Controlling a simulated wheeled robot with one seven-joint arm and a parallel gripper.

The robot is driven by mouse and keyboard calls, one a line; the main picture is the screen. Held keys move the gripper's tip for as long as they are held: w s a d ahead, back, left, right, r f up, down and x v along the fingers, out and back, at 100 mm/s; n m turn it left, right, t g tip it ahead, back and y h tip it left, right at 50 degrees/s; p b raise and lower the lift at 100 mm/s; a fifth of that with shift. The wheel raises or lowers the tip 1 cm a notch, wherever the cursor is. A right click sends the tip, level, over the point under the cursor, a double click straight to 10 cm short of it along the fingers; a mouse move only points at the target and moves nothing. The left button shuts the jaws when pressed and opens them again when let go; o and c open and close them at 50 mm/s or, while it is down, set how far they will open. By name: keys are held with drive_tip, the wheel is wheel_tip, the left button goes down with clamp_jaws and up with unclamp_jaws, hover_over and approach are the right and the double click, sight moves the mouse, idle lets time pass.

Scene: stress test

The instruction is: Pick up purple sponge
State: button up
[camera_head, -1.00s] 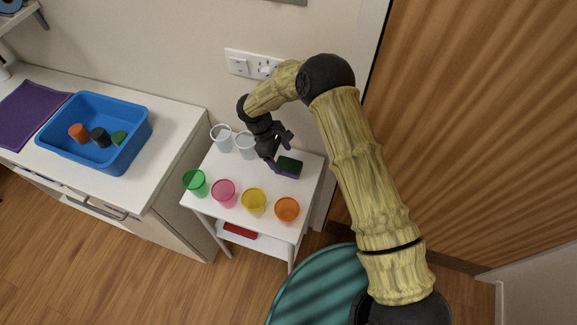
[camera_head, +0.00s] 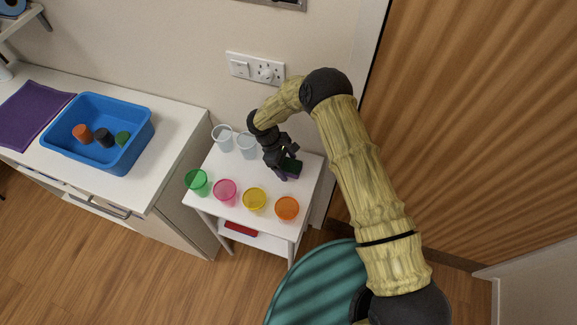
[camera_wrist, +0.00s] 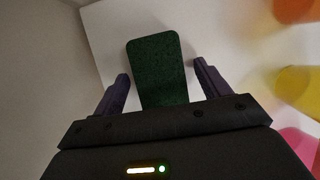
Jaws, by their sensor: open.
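The sponge (camera_head: 292,167) lies on the small white table (camera_head: 232,168), partly hidden by my gripper in the head view. In the wrist view its dark green top face (camera_wrist: 158,62) shows; the purple side is hidden from there. My gripper (camera_head: 284,162) is low over the table at the sponge. In the wrist view its two fingers (camera_wrist: 162,76) are open, one on each side of the sponge, with a gap on both sides. Whether the fingertips touch the tabletop is unclear.
Two clear cups (camera_head: 246,146) stand left of my gripper. Green (camera_head: 197,183), pink (camera_head: 225,192), yellow (camera_head: 254,199) and orange (camera_head: 287,208) cups line the table's front. A wall is behind. A blue tub (camera_head: 58,147) holds several items on the left counter.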

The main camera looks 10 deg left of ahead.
sight(286, 163)
drive_tip(key=c, duration=1)
wheel_tip(286, 163, up, 10)
drive_tip(key=b, duration=0.2)
drive_tip(key=shift+b, duration=0.3)
